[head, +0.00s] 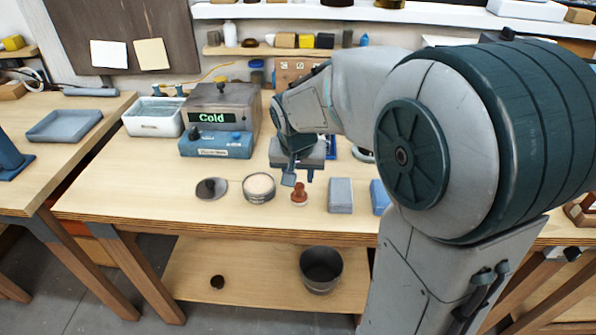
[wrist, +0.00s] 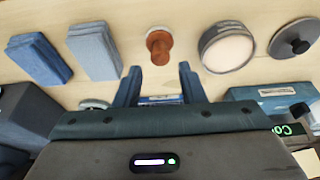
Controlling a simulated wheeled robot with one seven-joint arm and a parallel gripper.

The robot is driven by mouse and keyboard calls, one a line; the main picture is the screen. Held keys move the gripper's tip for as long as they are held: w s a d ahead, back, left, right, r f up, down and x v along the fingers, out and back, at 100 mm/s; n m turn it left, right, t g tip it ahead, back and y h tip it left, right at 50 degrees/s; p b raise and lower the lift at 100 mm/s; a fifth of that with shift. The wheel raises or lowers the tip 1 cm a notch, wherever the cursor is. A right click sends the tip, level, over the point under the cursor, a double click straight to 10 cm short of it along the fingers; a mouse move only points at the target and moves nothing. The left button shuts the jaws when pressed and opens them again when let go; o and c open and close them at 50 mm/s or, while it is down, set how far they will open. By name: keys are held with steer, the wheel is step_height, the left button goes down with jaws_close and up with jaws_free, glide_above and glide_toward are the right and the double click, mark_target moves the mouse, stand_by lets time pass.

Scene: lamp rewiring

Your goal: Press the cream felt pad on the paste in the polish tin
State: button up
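The cream felt pad with its reddish-brown wooden knob (head: 299,194) stands on the table. In the wrist view the knob (wrist: 159,48) lies just beyond my fingertips, with a sliver of the cream pad (wrist: 157,29) at its far edge. The round polish tin (head: 259,187) stands open to its left in the head view, full of pale paste. In the wrist view the tin (wrist: 228,48) is to the right of the knob. My gripper (head: 302,179) is open and empty, behind the pad; its two fingers (wrist: 160,82) are apart with nothing between them.
A dark lid with a knob (head: 211,188) lies left of the tin. A grey block (head: 340,195) and a blue block (head: 379,196) sit to the right. Behind are a unit reading "Cold" (head: 215,144) and a white tub (head: 153,117). The table's front strip is clear.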

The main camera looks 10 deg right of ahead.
mark_target(299, 187)
steer(key=shift+b+x, duration=2.2)
steer(key=shift+x, duration=1.05)
steer(key=shift+c, duration=0.3)
steer(key=c, duration=0.6)
steer(key=shift+r+p, duration=1.85)
steer(key=shift+r, duration=0.8)
steer(key=shift+c, duration=0.3)
steer(key=shift+s+f, duration=0.1)
